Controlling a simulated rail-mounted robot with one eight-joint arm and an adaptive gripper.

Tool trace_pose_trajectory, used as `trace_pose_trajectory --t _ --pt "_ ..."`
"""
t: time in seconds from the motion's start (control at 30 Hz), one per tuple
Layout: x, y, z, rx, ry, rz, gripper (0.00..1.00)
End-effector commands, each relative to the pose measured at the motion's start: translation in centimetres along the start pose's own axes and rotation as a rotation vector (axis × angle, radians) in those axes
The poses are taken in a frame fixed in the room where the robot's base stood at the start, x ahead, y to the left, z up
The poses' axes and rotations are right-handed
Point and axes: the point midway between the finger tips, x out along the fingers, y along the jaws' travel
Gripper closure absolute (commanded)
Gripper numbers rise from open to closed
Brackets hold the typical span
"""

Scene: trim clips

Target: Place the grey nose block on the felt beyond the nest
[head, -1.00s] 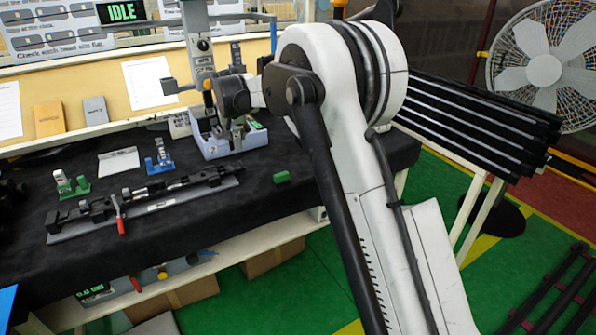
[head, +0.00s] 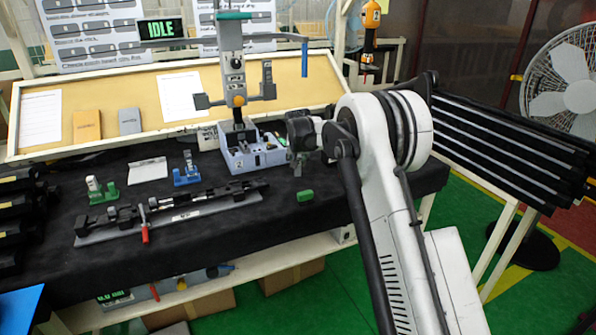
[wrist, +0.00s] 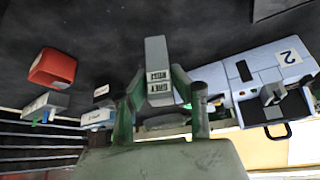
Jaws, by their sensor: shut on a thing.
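My gripper (wrist: 160,92) is shut on the grey nose block (wrist: 156,60), which carries a label and stands out past the fingertips in the wrist view. A long dark fixture with a red-handled clamp (head: 165,214) lies left on the felt. I cannot tell which part is the nest.
The bin, marked 2, also shows at the right of the wrist view (wrist: 238,82). A red block (wrist: 52,68) is at its left. A small green block (head: 305,196) lies on the felt; green (head: 102,190) and blue (head: 187,170) stands are behind the fixture. Felt right of the fixture is mostly clear.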

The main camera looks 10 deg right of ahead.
Motion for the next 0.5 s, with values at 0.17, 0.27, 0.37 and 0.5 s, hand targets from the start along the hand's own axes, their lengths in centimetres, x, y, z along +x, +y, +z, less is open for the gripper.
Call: trace_pose_trajectory --t 0.17,0.27,0.37,0.5 --pt "1.1 0.1 0.5 -0.001 0.0 0.0 1.0" --pt "2.3 0.1 1.2 -0.001 0.0 0.0 1.0" --pt "3.3 0.1 1.8 -0.001 0.0 0.0 1.0" --pt "3.6 0.1 2.0 -0.001 0.0 0.0 1.0"
